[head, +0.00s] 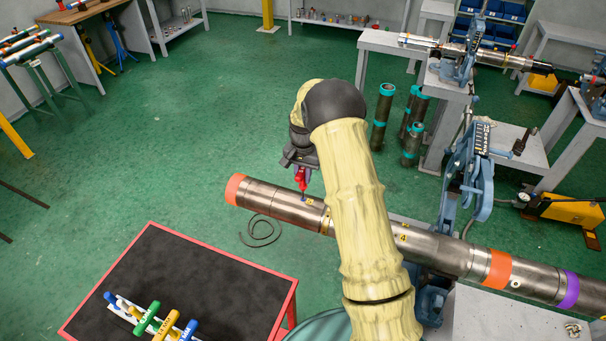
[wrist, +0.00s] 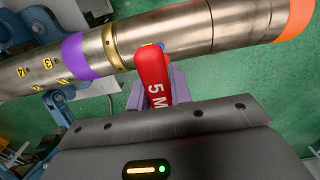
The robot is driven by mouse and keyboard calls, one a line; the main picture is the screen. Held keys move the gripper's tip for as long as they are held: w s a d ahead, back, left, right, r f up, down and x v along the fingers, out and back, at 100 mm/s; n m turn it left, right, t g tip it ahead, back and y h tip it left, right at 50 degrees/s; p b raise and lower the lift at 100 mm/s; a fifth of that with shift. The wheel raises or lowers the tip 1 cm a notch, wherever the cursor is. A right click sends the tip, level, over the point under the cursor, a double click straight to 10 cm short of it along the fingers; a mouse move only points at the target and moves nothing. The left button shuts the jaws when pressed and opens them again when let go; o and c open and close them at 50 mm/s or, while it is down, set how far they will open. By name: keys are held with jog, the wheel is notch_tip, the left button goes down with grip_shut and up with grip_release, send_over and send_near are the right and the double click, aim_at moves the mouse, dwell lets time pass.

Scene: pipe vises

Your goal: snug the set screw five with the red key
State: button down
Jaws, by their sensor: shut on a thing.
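My gripper (head: 299,163) is shut on the red key (head: 301,177) above the left part of the long steel pipe (head: 270,198). In the wrist view the red key (wrist: 154,76), marked "5 M", stands between the purple-grey fingers, its handle toward the camera. In the head view its lower end reaches the top of the pipe beside a small yellow mark (head: 310,200). I cannot tell whether the key tip sits in a screw. Set screw five itself is hidden by the key. More yellow number marks (head: 403,239) show farther right along the pipe.
A blue vise (head: 468,165) holds the pipe at right. A black-topped, red-edged cart (head: 210,285) at lower left carries a rack with green, yellow and blue keys (head: 166,325). A cable (head: 262,240) lies on the green floor. Teal-ringed pipes (head: 382,115) stand behind.

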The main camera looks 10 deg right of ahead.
jog(key=shift+s+a+f, duration=0.1)
jog(key=shift+f, duration=0.15)
dwell(0.7)
jog(key=m, duration=0.3)
jog(key=shift+s, duration=0.1)
jog(key=shift+m+p, duration=0.4)
jog(key=shift+m, duration=1.1)
jog(key=m+p, duration=0.1)
jog(key=m, duration=0.3)
jog(key=shift+m, duration=0.4)
jog(key=shift+f+m+p, duration=0.1)
jog(key=shift+m+p, duration=0.2)
jog(key=shift+m, duration=0.3)
